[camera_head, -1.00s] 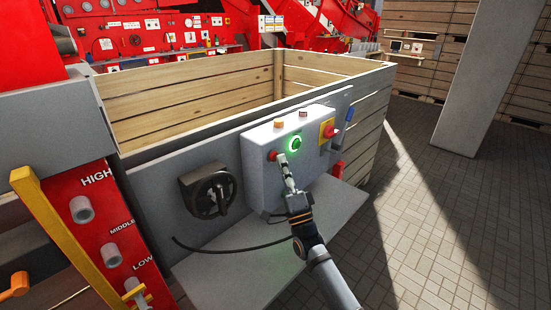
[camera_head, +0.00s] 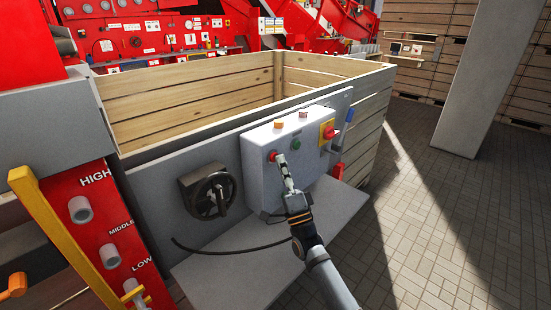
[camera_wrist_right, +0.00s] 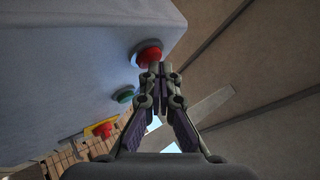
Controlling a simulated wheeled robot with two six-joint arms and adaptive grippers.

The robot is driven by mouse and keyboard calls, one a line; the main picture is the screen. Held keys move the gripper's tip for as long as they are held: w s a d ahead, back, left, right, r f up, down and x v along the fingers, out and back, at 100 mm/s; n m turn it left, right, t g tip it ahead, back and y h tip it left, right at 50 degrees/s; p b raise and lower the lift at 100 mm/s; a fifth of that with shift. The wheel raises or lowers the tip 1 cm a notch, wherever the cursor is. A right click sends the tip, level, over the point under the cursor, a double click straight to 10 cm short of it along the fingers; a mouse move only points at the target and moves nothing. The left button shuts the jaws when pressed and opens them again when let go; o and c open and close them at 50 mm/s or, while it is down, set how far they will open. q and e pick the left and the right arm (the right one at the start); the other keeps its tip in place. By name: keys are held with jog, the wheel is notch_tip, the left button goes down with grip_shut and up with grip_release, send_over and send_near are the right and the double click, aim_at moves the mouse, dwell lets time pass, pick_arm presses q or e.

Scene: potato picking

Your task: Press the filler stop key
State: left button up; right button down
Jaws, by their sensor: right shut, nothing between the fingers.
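A grey control box (camera_head: 255,185) is mounted on the grey panel in front of the wooden crate. A red round key (camera_head: 272,156) sits on its left front side. A green key (camera_head: 295,143), unlit, is to the right of it. My right gripper (camera_head: 282,160) is shut and empty, with its tips at the red key. In the right wrist view the red key (camera_wrist_right: 147,54) is just beyond the closed fingertips (camera_wrist_right: 160,70), and the green key (camera_wrist_right: 123,95) is to the left. I cannot tell for sure whether the tips touch the red key. My left gripper is not in view.
A red-and-yellow switch (camera_head: 327,132) is on the box's right. A black rotary handle (camera_head: 209,192) is on the panel to the left. A grey shelf (camera_head: 225,275) lies below the box. The wooden crate (camera_head: 190,92) is behind. Tiled floor (camera_head: 430,215) is clear on the right.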

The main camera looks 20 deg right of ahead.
jog(key=shift+s+d+p, duration=0.25)
jog(key=shift+s+p, duration=0.05)
jog(key=shift+s, duration=0.35)
jog(key=s+p, duration=0.1)
jog(key=s+d+p, duration=0.1)
jog(key=s, duration=0.1)
jog(key=s+d+p, duration=0.1)
jog(key=shift+s, duration=0.3)
dwell(0.6)
